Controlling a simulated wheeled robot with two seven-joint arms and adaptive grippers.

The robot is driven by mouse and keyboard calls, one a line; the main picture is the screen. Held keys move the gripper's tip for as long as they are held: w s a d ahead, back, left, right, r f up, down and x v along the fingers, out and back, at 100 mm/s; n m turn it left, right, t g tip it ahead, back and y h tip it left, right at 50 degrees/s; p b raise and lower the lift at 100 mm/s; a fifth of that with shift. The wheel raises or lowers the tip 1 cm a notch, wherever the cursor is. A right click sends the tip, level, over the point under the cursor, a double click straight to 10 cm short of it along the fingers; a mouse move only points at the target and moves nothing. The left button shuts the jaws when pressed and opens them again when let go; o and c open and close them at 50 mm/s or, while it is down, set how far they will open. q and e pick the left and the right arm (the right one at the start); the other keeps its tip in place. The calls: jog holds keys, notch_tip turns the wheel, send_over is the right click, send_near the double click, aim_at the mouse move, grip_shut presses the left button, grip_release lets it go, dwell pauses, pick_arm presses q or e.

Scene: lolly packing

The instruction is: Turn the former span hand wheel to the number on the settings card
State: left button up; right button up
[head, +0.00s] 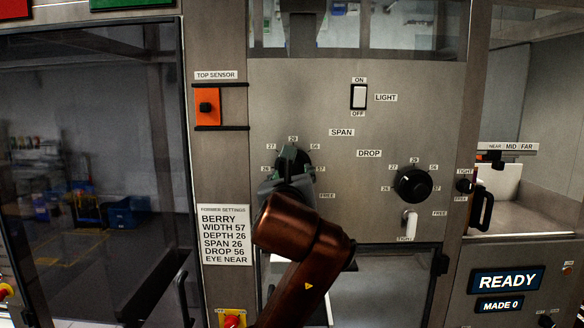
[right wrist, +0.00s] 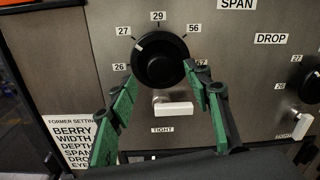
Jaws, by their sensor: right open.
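The former span hand wheel (right wrist: 160,62) is a black knob with a white mark at its upper left, pointing toward 27. Around it are labels 26, 27, 29 and 56. In the head view my gripper mostly hides it. My right gripper (right wrist: 161,80) is open, its green-padded fingers on either side of the wheel's lower part; contact is unclear. It also shows in the head view (head: 289,170). Below the wheel a white lever (right wrist: 173,108) lies horizontal, away from TIGHT. The settings card (head: 226,234) reads SPAN 26. My left gripper is out of view.
The drop wheel (head: 413,185) is to the right, with its white lever (head: 409,222) pointing down at TIGHT. An orange top sensor (head: 207,106) is at upper left, a light switch (head: 359,97) above. A READY display (head: 506,281) is at lower right.

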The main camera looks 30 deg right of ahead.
aim_at(293, 171)
jog(key=shift+p+x, duration=0.45)
jog(key=shift+x, duration=1.2)
jog(key=c, duration=1.1)
jog(key=shift+c, duration=0.2)
